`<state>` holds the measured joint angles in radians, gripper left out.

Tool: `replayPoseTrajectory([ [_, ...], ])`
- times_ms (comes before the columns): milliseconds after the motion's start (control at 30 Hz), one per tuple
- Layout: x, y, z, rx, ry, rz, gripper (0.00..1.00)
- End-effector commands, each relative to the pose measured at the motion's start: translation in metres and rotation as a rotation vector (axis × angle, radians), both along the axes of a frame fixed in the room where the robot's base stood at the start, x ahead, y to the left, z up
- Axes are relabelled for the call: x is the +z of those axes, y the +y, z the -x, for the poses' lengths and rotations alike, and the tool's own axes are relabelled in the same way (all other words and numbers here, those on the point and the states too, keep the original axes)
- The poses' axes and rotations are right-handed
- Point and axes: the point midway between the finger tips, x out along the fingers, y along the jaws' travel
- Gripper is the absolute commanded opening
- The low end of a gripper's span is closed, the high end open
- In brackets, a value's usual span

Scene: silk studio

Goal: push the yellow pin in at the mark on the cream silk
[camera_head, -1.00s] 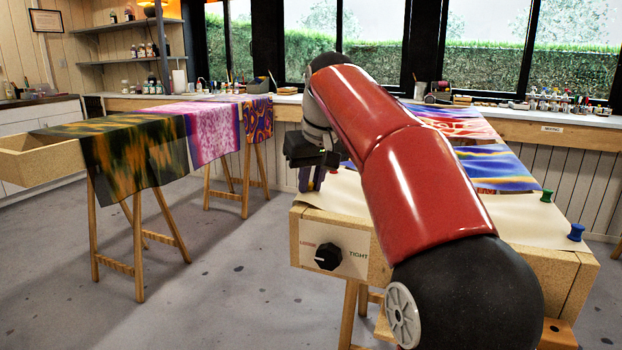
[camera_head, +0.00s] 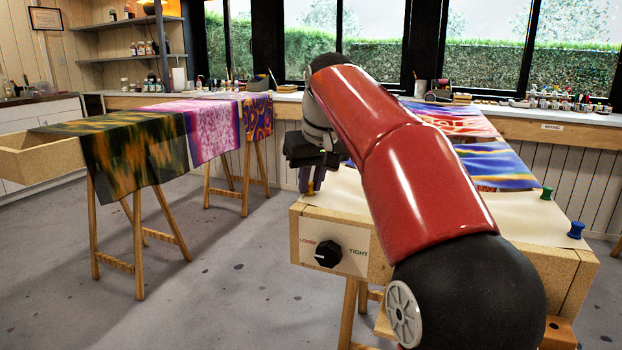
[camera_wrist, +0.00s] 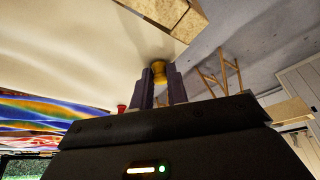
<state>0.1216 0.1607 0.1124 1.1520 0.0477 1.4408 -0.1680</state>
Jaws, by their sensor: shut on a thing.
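My gripper (camera_wrist: 160,82) is shut on the yellow pin (camera_wrist: 158,72), which sits between the two purple fingertips in the wrist view. In the head view my gripper (camera_head: 313,178) hangs at the left end of the stretching frame, with the yellow pin (camera_head: 310,189) small below its fingers. The cream silk (camera_wrist: 80,45) spreads beside the fingers in the wrist view, and its near part (camera_head: 345,203) shows in the head view. I cannot tell whether the pin touches the silk. I cannot make out the mark.
A red pin (camera_wrist: 121,108) stands behind the left finger. A green pin (camera_head: 546,193) and a blue pin (camera_head: 576,230) stand at the frame's right side. A black LOOSE/TIGHT knob (camera_head: 328,254) is on the wooden front. My arm hides the middle of the silk.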

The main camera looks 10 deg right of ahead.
Motion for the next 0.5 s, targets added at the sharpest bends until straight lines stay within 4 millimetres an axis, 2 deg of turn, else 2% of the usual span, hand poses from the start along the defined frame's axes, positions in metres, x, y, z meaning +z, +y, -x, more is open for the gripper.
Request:
replayPoseTrajectory([
  [167, -0.0010, 0.0001, 0.0001, 0.000, 0.003, 0.000, 0.00],
  [200, -0.0010, 0.0001, 0.0001, 0.000, 0.003, 0.000, 0.17],
  [300, -0.0011, 0.0001, 0.0002, 0.000, 0.003, 0.000, 0.30],
  [400, -0.0008, 0.0001, 0.0002, 0.000, 0.003, 0.000, 0.41],
  [500, -0.0007, 0.0001, 0.0002, 0.000, 0.002, -0.001, 0.41],
])
